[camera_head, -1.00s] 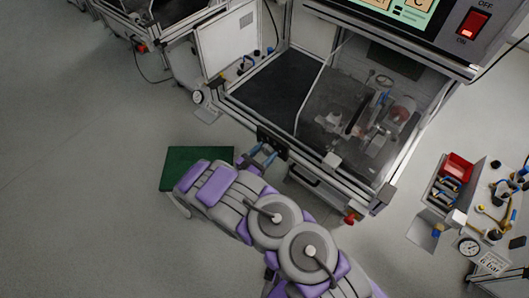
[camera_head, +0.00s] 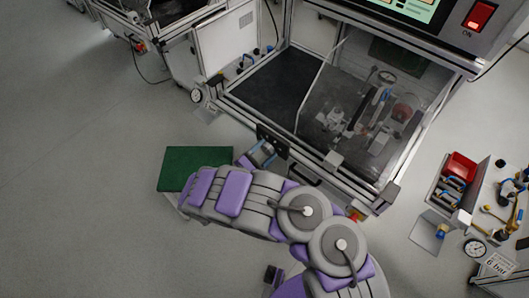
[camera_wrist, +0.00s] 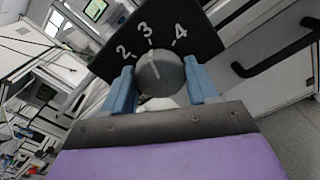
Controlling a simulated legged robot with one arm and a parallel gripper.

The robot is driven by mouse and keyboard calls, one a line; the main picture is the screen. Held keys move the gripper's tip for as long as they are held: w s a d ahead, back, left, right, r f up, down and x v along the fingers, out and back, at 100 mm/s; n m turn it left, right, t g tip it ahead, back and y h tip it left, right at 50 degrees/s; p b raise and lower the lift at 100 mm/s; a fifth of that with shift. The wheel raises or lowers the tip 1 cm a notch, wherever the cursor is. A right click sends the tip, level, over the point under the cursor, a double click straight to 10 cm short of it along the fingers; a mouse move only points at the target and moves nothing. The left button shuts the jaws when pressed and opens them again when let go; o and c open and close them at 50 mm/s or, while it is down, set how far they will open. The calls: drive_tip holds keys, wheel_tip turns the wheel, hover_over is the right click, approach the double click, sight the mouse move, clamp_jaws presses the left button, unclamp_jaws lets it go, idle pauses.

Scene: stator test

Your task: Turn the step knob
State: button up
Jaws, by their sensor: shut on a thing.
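The step knob (camera_wrist: 160,72) is a round grey dial on a black plate (camera_wrist: 178,22) marked 2, 3 and 4. A pale line on the knob points roughly toward the 3. My gripper (camera_wrist: 161,80) is shut on the knob, one blue finger on each side. In the head view, my gripper (camera_head: 262,152) is at the black plate (camera_head: 271,138) on the front of the test station, left of its dark handle. The knob itself is hidden or too small there.
The station's clear-covered work area (camera_head: 360,110) is behind the plate. A red switch (camera_head: 480,15) is at upper right. A green mat (camera_head: 190,165) lies on the floor at left. A side table with a red bin (camera_head: 460,167) stands at right. Open floor lies at left.

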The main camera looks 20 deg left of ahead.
drive_tip(key=shift+s+a+f, duration=0.1)
idle(0.3)
drive_tip(key=o, duration=1.1)
drive_tip(key=shift+c, duration=0.2)
drive_tip(key=p+v, duration=0.3)
drive_tip(key=v, duration=1.4)
drive_tip(key=shift+a, duration=0.15)
